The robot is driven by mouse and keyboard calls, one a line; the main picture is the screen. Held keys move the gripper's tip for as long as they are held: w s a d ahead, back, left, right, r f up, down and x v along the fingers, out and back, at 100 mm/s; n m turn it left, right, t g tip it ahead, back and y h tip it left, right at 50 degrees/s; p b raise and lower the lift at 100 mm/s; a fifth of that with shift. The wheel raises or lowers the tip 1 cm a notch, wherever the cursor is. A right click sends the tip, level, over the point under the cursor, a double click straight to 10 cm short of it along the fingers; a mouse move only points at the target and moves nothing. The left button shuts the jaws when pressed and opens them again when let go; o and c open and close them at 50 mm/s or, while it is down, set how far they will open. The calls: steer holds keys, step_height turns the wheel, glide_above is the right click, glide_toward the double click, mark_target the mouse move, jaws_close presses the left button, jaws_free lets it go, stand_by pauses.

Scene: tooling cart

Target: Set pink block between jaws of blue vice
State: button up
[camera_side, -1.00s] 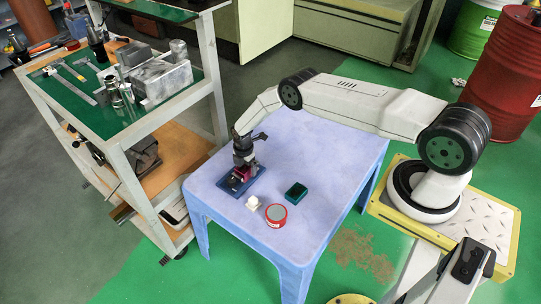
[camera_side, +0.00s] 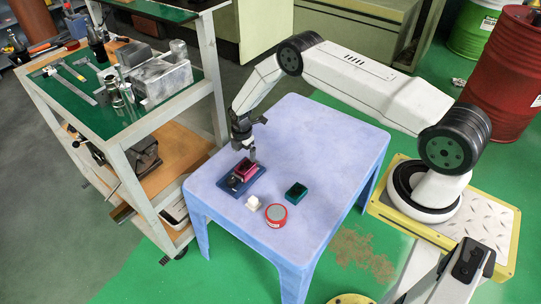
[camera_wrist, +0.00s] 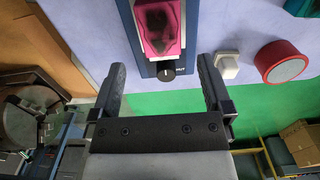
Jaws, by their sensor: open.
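The pink block (camera_side: 245,169) sits on the blue vice (camera_side: 232,186) on the pale table. In the wrist view, the pink block (camera_wrist: 153,45) shows a dark patterned top and lies over the blue vice (camera_wrist: 129,22), just beyond a grey jaw with a black knob. The far jaw is not clearly visible, so I cannot tell how the block meets it. My gripper (camera_side: 251,154) is above and beside the block, apart from it. In the wrist view my gripper (camera_wrist: 161,65) has its fingers wide apart with nothing between them.
A white block (camera_side: 253,203), a red round tin (camera_side: 276,213) and a dark green block (camera_side: 296,192) stand near the vice. A tool cart (camera_side: 118,145) is at the left. The table's far and right parts are clear.

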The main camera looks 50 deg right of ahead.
steer(key=shift+r, duration=2.3)
step_height(320, 180, up, 10)
steer(key=m, duration=0.5)
glide_above(245, 166)
steer(key=s+a, duration=0.3)
steer(key=s+a+r+m+t, duration=0.1)
steer(key=s+a+r+m, duration=0.1)
steer(key=s+r+m, duration=0.35)
steer(key=s+a+r+m, duration=0.1)
steer(key=s+r+m, duration=0.2)
steer(key=s+r, duration=0.2)
steer(key=s+a+r+m+t, duration=0.1)
steer(key=s+r+m, duration=0.3)
steer(key=s, duration=0.7)
steer(key=shift+s+a+r+t, duration=0.25)
steer(key=shift+a+r+t, duration=0.1)
steer(key=shift+a, duration=0.4)
